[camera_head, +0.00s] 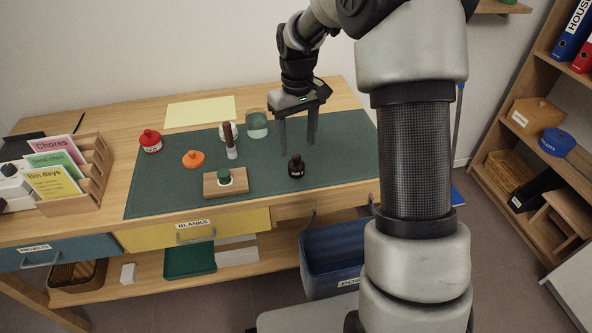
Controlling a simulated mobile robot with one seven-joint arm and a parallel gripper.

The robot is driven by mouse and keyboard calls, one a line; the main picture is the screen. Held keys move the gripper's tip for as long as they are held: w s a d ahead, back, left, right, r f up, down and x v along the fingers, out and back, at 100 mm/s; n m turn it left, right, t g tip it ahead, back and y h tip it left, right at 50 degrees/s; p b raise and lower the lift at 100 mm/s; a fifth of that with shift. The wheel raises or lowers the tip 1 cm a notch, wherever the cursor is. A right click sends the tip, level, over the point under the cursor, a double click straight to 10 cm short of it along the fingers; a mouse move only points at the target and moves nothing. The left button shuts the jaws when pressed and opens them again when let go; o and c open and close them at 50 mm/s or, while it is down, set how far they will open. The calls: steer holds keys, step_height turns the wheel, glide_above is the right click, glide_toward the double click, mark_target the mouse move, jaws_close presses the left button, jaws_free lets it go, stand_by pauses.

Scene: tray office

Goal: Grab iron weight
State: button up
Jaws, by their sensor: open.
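A small dark, knobbed object (296,168), which looks like the iron weight, stands upright on the green mat (340,160) near its front right. My gripper (297,143) is open and empty, fingers pointing down. In the picture its fingertips are just above the dark object. They look apart from it, but I cannot tell their exact height above the mat. The dark object is not hidden by my gripper.
On the mat are a glass jar (257,125), a brown-handled tool (230,142), an orange item (193,159), a red pot (150,141) and a wooden block (228,185) with a green-topped piece. A card rack (91,168) stands left. The mat's right end is clear.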

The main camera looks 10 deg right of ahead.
mark_target(296, 156)
step_height(296, 156, down, 8)
steer(key=shift+s+a+f+b, duration=0.1)
steer(key=shift+b, duration=1.15)
jaws_close()
